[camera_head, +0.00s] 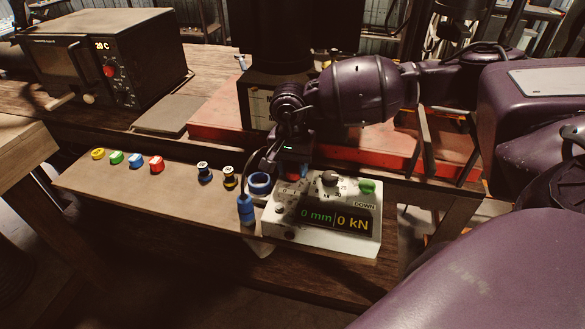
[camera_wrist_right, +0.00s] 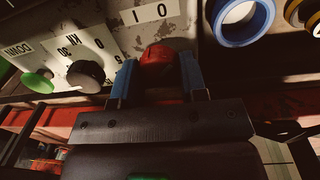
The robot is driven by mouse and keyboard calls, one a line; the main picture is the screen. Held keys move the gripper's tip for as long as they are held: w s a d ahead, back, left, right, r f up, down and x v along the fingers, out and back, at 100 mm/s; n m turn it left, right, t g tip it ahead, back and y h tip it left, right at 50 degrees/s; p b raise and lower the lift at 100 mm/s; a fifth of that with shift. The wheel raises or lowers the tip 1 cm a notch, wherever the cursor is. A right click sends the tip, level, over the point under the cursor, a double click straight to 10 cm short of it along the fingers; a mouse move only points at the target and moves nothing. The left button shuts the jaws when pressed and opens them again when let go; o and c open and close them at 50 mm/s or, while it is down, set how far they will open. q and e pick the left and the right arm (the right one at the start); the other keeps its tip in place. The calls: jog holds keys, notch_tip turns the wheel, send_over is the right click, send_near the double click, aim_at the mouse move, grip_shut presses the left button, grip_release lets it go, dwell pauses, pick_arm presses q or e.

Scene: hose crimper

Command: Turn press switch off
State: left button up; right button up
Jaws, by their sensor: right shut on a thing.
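The press control box (camera_head: 325,241) is pale and worn, with a display reading "0 mm" and "0 kN". Its red switch knob (camera_wrist_right: 158,58) sits beside a label marked "1 0" in the right wrist view. My right gripper (camera_wrist_right: 158,76) has its two blue fingers on either side of this knob and is shut on it. In the head view my right gripper (camera_head: 295,171) reaches down to the box's back left corner and hides most of the knob. The knob's exact turn position is hard to tell. My left gripper is not in view.
A black dial (camera_head: 329,178) and a green "DOWN" button (camera_head: 367,187) are on the box. A blue ring (camera_head: 260,183) and a blue cylindrical piece (camera_head: 246,210) stand left of it. Several small coloured parts line the board (camera_head: 120,190). An oven (camera_head: 95,60) stands back left.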

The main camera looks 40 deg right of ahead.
aim_at(291, 168)
jog(key=shift+n, duration=0.3)
dwell(0.4)
jog(key=o, duration=0.9)
jog(key=shift+r, duration=0.15)
jog(key=shift+r, duration=0.35)
jog(key=r, duration=0.8)
jog(key=shift+w+a+r, duration=0.1)
jog(key=shift+w+a, duration=0.05)
jog(key=shift+w, duration=0.05)
jog(key=shift+r, duration=0.85)
